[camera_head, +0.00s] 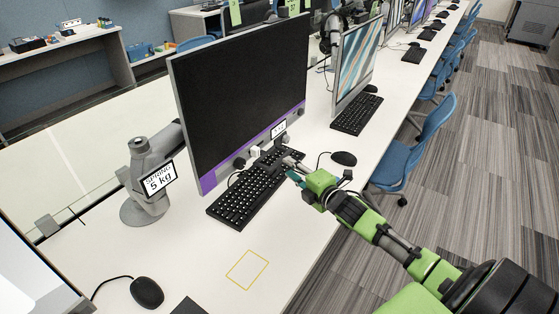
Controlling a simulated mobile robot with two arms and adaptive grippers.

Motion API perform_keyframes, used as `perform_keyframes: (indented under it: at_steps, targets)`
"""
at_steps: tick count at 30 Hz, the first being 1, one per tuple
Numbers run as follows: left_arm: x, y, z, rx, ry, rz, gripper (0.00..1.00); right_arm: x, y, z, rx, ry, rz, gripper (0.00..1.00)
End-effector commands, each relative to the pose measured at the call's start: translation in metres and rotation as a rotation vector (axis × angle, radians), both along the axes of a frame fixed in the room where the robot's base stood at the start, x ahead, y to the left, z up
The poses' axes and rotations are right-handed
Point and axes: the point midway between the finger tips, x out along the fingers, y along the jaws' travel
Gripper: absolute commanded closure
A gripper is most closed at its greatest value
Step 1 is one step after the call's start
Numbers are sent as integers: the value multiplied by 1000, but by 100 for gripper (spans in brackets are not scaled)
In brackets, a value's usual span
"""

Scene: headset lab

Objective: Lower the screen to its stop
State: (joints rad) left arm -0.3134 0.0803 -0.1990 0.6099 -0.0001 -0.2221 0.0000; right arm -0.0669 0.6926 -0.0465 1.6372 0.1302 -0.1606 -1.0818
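The large dark screen (240,95), with a purple strip along its lower edge, stands on the white desk. It is held by a grey stand (145,175) behind its left side, labelled "SPRING 5 kg". A small white tag (279,129) shows at the screen's lower right; its text is too small to read surely. My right gripper (293,171) is at the right end of the black keyboard (245,195), just below and in front of the screen's lower right corner. Its fingers are small in view, and I cannot tell whether they touch anything. My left gripper is not in view.
A black mouse (343,158) lies right of my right gripper. A yellow square outline (247,269) marks bare desk in front. A second monitor (356,60) with its keyboard (357,115) stands farther back. Another mouse (147,292) lies front left. Blue chairs (415,150) line the desk's right side.

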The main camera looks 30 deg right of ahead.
Motion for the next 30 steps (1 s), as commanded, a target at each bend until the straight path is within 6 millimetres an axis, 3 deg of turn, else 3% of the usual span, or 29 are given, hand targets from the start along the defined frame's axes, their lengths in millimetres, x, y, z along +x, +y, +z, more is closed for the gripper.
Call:
perform_keyframes:
  at_steps: [7,13,28,30]
  targets:
    - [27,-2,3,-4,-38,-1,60,37,0,-5,3,-2,-1,72]
    - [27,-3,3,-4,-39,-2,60,59,0,-10,2,-1,0,72]
    - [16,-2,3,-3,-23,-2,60,70,0,-13,1,0,1,72]
    - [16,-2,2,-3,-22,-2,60,70,0,-13,1,0,1,88]
